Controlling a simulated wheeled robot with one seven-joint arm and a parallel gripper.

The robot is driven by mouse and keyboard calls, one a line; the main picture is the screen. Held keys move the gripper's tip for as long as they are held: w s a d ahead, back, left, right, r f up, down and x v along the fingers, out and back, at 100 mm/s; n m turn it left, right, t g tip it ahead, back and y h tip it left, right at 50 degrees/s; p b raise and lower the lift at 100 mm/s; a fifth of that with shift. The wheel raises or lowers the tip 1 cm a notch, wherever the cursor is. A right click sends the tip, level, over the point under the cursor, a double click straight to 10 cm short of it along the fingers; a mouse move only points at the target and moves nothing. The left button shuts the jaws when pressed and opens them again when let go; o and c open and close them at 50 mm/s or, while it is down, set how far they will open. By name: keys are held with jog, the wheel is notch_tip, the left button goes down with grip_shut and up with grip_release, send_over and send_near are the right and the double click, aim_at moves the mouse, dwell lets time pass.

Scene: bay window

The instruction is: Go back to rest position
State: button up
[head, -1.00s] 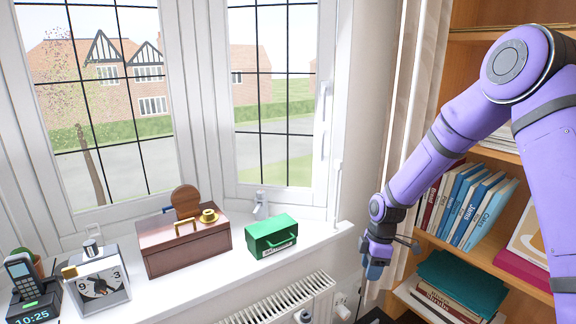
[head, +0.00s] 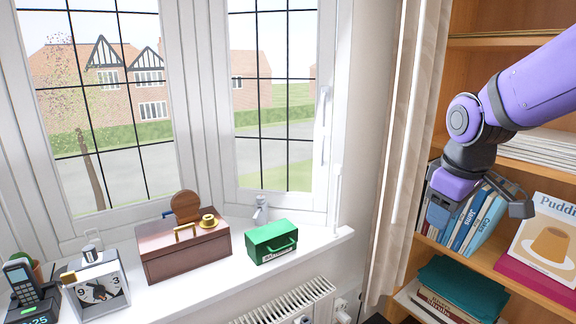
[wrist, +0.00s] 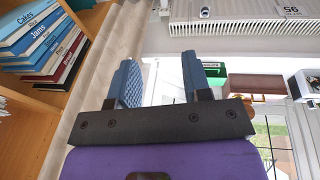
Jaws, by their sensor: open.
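My gripper (head: 480,212) is at the right of the head view, in front of the bookshelf, with its fingers apart and nothing between them. In the wrist view my gripper (wrist: 163,80) shows two blue fingers spread with a clear gap. The purple arm comes in from the upper right of the head view. The gripper hides part of the row of books behind it and touches nothing that I can make out.
The white windowsill (head: 200,290) holds a brown box (head: 185,250), a green box (head: 271,241), a clock (head: 98,288) and a phone (head: 22,285). A radiator (head: 290,303) is below. The bookshelf (head: 535,185) holds upright books (head: 487,228) and a pudding book (head: 548,240).

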jog(key=s+d+r+m+t, duration=0.1)
jog(key=s+r+m, duration=0.2)
jog(key=s, duration=0.5)
jog(key=s+d+r+m+t, duration=0.1)
jog(key=s+r+m, duration=0.2)
jog(key=s, duration=0.5)
jog(key=shift+m, duration=0.5)
dwell(1.8)
